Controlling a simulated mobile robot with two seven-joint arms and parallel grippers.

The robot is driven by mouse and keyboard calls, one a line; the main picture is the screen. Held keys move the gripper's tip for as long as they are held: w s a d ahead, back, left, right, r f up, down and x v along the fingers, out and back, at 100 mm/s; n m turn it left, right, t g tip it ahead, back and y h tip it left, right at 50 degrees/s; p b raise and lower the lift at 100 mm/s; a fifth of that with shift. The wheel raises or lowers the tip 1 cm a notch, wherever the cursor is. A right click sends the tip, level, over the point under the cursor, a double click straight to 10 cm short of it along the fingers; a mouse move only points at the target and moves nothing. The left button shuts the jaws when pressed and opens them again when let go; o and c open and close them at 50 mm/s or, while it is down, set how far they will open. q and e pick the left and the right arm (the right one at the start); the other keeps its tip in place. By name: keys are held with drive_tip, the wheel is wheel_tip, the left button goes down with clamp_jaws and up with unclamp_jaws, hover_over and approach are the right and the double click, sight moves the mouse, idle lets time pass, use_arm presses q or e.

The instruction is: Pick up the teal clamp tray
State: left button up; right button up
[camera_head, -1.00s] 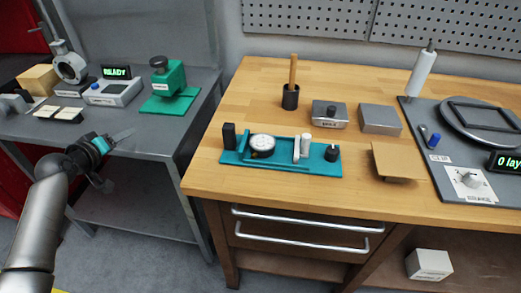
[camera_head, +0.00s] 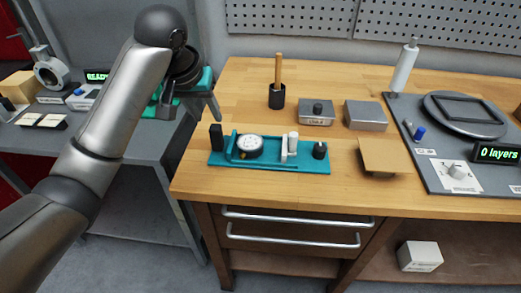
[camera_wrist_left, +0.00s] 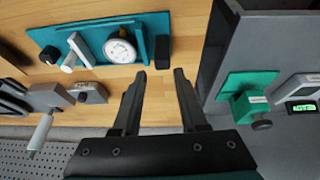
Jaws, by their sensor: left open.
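The teal clamp tray (camera_head: 262,167) lies flat on the wooden bench top. It carries a round white dial gauge (camera_head: 249,147), a black block (camera_head: 216,137), a white clamp post (camera_head: 293,145) and a black knob (camera_head: 320,150). My left gripper (camera_head: 190,108) is open and empty, above the gap between the grey table and the bench, left of and apart from the tray. The left wrist view shows its two spread fingers (camera_wrist_left: 160,76), with the tray (camera_wrist_left: 155,27) beyond them on the upper left. My right gripper does not show.
A green device (camera_wrist_left: 246,90) stands on the grey table. The bench front of the tray is clear.

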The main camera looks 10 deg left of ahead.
sight(217, 136)
use_arm(q)
drive_tip(key=shift+y, duration=0.3)
drive_tip(key=x, duration=1.1)
drive_tip(key=shift+s+f, duration=0.1)
drive_tip(key=shift+f, duration=0.2)
clamp_jaws()
drive_tip(key=shift+r, duration=0.2)
idle(0.7)
